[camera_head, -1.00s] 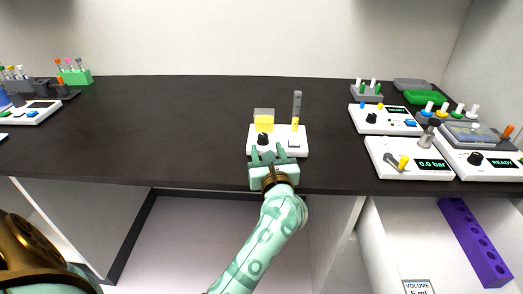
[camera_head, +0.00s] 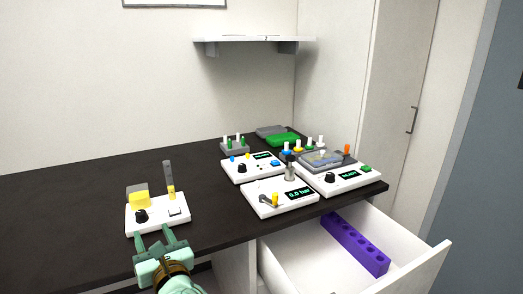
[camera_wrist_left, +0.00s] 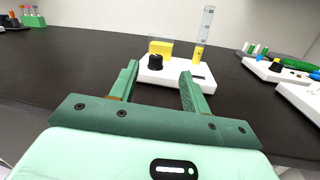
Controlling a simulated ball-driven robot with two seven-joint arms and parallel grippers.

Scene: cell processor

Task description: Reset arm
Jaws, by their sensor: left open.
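My left gripper (camera_head: 162,242) is open and empty at the counter's front edge, just in front of a small white device (camera_head: 150,221). The device has a black knob (camera_head: 141,216), a yellow block (camera_head: 139,198) and an upright tube (camera_head: 169,180) with yellow at its bottom. In the left wrist view, the two green fingers (camera_wrist_left: 158,88) stand apart with the white device (camera_wrist_left: 178,74) beyond and between them. They do not appear to grip anything. My right gripper is not in view.
White devices with displays reading 0.0 bar (camera_head: 281,203) and READY (camera_head: 338,184) stand on the dark counter (camera_head: 70,215) to the right. An open white drawer (camera_head: 300,262) below holds a purple rack (camera_head: 355,243). A shelf (camera_head: 254,40) hangs on the wall.

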